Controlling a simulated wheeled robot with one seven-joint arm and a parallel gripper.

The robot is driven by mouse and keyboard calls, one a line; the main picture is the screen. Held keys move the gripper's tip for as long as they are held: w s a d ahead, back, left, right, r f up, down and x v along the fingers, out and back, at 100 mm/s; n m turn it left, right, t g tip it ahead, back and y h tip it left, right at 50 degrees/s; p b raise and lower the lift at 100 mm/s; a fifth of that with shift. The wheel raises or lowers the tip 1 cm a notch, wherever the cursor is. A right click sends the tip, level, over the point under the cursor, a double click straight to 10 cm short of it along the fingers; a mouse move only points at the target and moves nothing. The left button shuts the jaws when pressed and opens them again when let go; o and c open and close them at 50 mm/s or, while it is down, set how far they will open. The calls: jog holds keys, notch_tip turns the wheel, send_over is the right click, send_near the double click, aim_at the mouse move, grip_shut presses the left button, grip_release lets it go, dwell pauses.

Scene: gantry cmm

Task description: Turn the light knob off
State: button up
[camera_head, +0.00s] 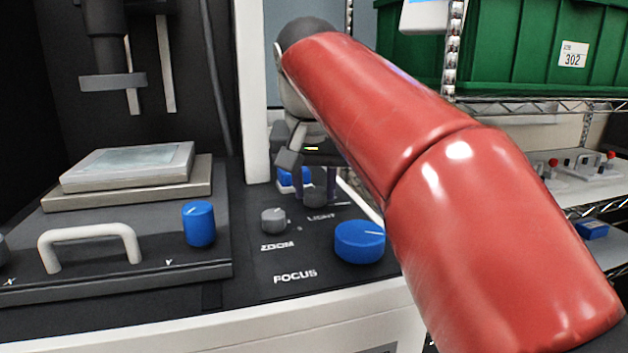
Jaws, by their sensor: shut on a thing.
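The light knob (315,196) is a small dark grey knob on the black control panel, just above the printed word LIGHT. My gripper (318,188) points down at it from above, with its fingers around the knob. My red arm reaches in from the lower right and hides part of the panel right of the knob. The knob's pointer mark cannot be made out.
A grey ZOOM knob (273,220) and a large blue FOCUS knob (359,241) stand close in front. A blue object (292,177) is just behind. The stage with a white handle (88,240) and blue Y knob (199,224) lies left.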

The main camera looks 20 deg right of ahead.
jog(key=shift+n+y, duration=0.3)
jog(key=shift+n, duration=0.6)
jog(key=o, duration=1)
jog(key=v, duration=0.8)
jog(key=shift+d+f, duration=0.1)
